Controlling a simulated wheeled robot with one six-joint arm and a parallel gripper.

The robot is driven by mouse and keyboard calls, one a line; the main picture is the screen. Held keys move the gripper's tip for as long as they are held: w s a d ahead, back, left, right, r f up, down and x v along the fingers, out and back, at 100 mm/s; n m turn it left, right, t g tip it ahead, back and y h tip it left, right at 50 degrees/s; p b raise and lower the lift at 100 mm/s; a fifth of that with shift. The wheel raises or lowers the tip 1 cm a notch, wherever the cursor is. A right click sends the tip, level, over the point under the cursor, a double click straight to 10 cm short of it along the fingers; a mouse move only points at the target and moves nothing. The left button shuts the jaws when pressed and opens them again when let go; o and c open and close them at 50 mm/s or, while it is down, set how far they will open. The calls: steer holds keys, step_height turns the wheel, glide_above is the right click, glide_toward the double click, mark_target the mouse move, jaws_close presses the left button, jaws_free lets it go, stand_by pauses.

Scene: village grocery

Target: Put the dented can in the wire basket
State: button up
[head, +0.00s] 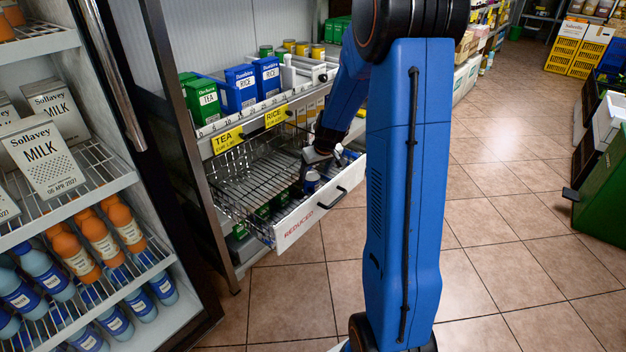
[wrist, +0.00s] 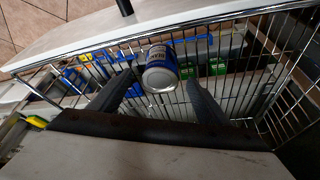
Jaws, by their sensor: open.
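The can (head: 312,181), blue with silver, is inside the wire basket (head: 236,183), near its front panel. In the wrist view the can (wrist: 160,72) shows its silver end towards the camera and appears tilted. Wires of the basket (wrist: 262,70) surround it. I cannot make out a dent. My gripper (head: 314,166) is low in the basket, just above the can. In the wrist view its two dark fingers (wrist: 160,88) are spread, with the can between and just beyond the tips and visible space on both sides.
The pulled-out basket has a white front marked REDUCED (head: 300,226) with a black handle (head: 333,199). Green and blue packs (wrist: 217,66) show below the wires. A shelf of tea and rice boxes (head: 240,86) is above. A milk fridge (head: 60,150) stands left; floor (head: 510,240) is clear at right.

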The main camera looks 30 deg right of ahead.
steer(key=s+a+r, duration=0.7)
steer(key=s+r, duration=0.2)
steer(key=s+a+r, duration=0.7)
steer(key=s+r, duration=0.2)
steer(key=s, duration=0.1)
steer(key=s+a, duration=0.2)
steer(key=s, duration=0.7)
steer(key=s+a+r, duration=0.1)
steer(key=s+a, duration=0.1)
steer(key=s, duration=0.7)
steer(key=shift+s+a+r+n, duration=0.2)
steer(key=shift+n, duration=0.1)
